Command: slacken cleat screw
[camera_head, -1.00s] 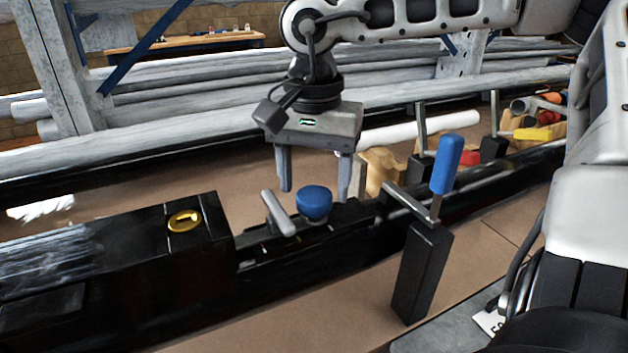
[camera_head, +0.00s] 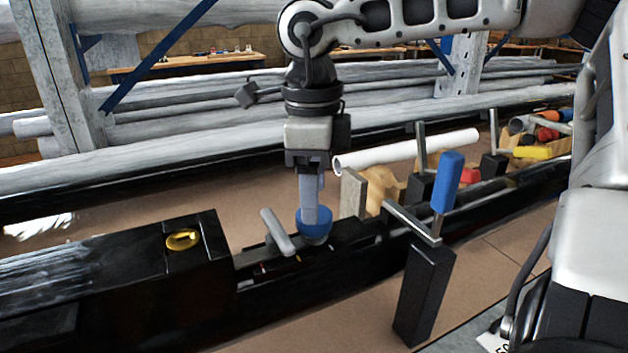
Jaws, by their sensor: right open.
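A blue round knob (camera_head: 314,231), which looks like the head of the cleat screw, sits on the black rail at the middle. My right gripper (camera_head: 312,212) comes down over it with its fingers pointing down, seen edge-on. The near finger overlaps the knob's upper part, and the other finger is mostly hidden behind it. The jaws are open; I cannot tell whether they touch the knob. A grey metal bar (camera_head: 277,231) stands tilted just left of the knob. My left gripper is out of view.
A crank with a blue handle (camera_head: 447,182) on a black post (camera_head: 422,296) stands right of the knob. A black block with a gold ring (camera_head: 183,240) is at left. A white tube (camera_head: 405,150) and wood pieces lie behind. The brown surface in front is mostly clear.

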